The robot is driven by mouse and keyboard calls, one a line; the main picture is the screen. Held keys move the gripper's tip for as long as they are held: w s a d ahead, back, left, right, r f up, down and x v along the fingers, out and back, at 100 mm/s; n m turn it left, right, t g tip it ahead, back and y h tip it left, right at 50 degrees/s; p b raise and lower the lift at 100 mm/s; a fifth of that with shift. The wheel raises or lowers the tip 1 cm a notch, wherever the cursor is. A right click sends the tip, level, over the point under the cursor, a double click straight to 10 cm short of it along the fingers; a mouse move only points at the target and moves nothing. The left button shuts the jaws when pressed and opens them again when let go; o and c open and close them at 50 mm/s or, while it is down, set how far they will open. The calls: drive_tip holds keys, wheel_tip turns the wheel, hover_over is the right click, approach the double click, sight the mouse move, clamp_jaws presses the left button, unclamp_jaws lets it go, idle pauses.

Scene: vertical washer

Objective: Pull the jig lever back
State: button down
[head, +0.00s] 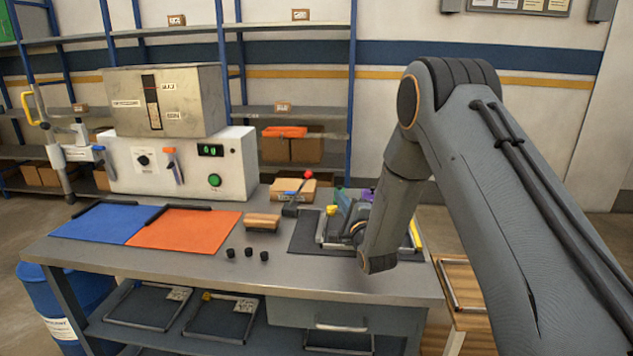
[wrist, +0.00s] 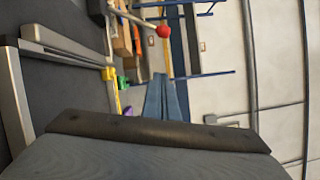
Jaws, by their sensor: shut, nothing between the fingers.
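The jig lever (head: 299,187) is a thin rod with a red ball knob on a dark base, near the back middle of the bench. It leans toward the right in the head view. In the sideways wrist view, the lever (wrist: 135,18) and its red knob show at the top. My gripper (head: 345,213) is partly hidden behind my forearm in the head view, low over the dark mat. It is shut and empty, to the right of the lever and apart from it. A large grey and dark part of mine fills the bottom of the wrist view.
A metal frame with yellow corners (head: 332,210) lies on the dark mat (head: 302,240) by my gripper. A wooden block (head: 262,221) and several small black pieces sit to the left. A cardboard box (head: 284,190) stands behind the lever.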

drive_tip(key=w+a+r+p, duration=0.2)
drive_tip(key=w+a+p, duration=0.2)
drive_tip(key=w+a, duration=0.3)
drive_tip(key=shift+x, duration=0.9)
drive_tip(key=shift+d+f, duration=0.1)
drive_tip(key=shift+d, duration=0.05)
